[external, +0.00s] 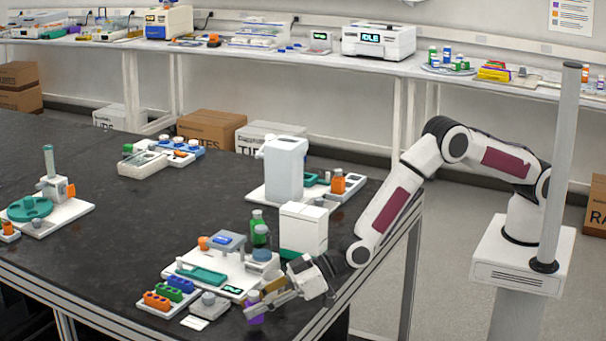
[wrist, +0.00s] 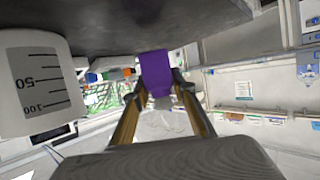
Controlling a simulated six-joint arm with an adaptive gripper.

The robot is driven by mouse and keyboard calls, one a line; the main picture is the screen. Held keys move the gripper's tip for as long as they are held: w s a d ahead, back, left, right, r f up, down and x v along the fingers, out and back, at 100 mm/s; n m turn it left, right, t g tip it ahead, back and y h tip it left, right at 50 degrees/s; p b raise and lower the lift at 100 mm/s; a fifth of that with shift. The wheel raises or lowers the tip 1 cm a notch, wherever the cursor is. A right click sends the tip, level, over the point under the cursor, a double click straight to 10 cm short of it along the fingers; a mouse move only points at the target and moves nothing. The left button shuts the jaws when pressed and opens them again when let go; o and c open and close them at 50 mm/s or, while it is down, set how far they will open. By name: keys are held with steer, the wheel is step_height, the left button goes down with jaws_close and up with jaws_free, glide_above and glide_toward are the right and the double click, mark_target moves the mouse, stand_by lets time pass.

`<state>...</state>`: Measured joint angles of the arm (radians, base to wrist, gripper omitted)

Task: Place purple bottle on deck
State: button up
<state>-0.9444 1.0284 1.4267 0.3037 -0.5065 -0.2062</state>
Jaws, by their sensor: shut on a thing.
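The purple bottle (external: 255,313) is near the front edge of the black table in the external view. My gripper (external: 256,298) is shut on it. In the wrist view the purple bottle (wrist: 155,75) sits between the two finger tips of my gripper (wrist: 160,92). The dark surface shows just beyond the bottle there; I cannot tell whether the bottle touches it. A white deck (external: 225,273) with a teal tray and a small display stands just left of my gripper.
A rack of orange, green and blue tubes (external: 168,290) and a small grey-lidded device (external: 209,305) lie left of the bottle. A white block (external: 303,228) and a green bottle (external: 259,232) stand behind. A graduated white container (wrist: 38,80) is close at left in the wrist view.

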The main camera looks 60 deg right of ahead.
steer(key=shift+f, duration=0.9)
steer(key=shift+f, duration=0.15)
steer(key=o, duration=1.1)
steer(key=shift+o, duration=0.2)
steer(key=shift+v, duration=6.05)
steer(key=shift+w, duration=0.1)
